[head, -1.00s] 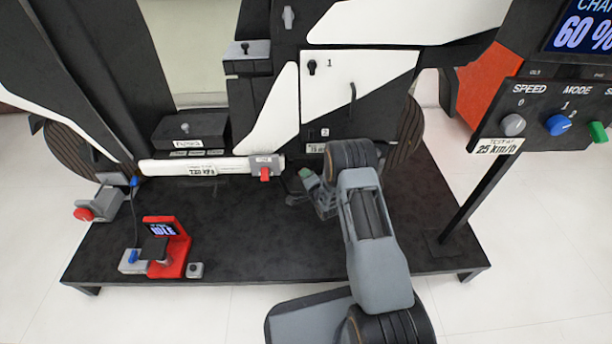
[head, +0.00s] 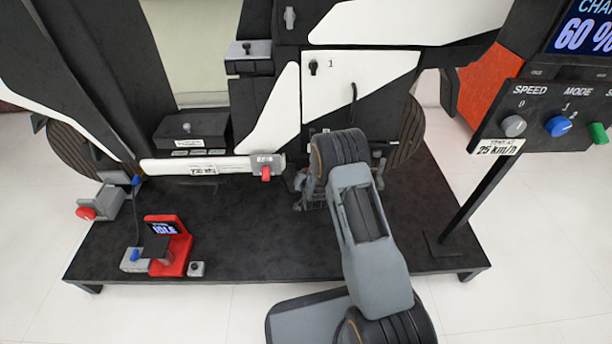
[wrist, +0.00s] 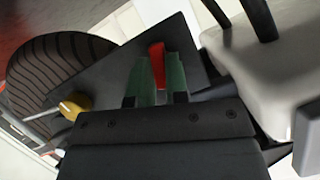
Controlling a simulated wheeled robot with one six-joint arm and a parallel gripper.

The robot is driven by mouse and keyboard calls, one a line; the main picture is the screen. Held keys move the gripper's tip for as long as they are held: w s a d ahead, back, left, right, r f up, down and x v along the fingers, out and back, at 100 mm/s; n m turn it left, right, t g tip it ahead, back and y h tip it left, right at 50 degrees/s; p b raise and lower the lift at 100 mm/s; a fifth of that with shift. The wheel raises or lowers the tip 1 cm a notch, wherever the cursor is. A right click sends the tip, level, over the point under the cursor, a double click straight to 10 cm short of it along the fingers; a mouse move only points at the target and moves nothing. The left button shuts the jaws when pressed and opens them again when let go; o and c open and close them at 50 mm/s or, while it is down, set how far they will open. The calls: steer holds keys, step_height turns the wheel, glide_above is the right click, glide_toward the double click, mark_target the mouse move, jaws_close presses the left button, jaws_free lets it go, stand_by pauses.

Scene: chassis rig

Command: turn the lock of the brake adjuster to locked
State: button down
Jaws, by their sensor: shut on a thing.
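A red lever (wrist: 157,58) stands up from a dark plate (wrist: 112,76) in the wrist view. I take it to be the lock of the brake adjuster; no label for it is readable. My gripper (wrist: 158,76) has its green fingers on both sides of the lever and is shut on it. A yellow knob (wrist: 72,107) sticks out to the left of the gripper. In the head view my own arm hides the lever and most of the gripper, near the rig's lower middle. I cannot tell which position the lock is in.
A ribbed wheel (wrist: 55,70) lies left of the plate in the wrist view, and a white panel (wrist: 245,62) is close on the right. In the head view a red-tipped grey clamp (head: 265,168) sits left of my arm.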

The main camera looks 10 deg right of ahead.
steer(key=shift+w+a+r+n+h, duration=0.1)
steer(key=shift+n+h, duration=0.25)
steer(key=shift+n, duration=0.25)
steer(key=shift+w+a+r+n+h, duration=0.1)
steer(key=shift+n+h, duration=0.25)
steer(key=shift+n, duration=0.25)
steer(key=c, duration=1.1)
jaws_free()
steer(key=shift+d+f, duration=0.1)
steer(key=p+v, duration=0.2)
steer(key=v, duration=0.5)
steer(key=p+v, duration=0.3)
steer(key=v, duration=0.4)
steer(key=shift+w+r, duration=0.2)
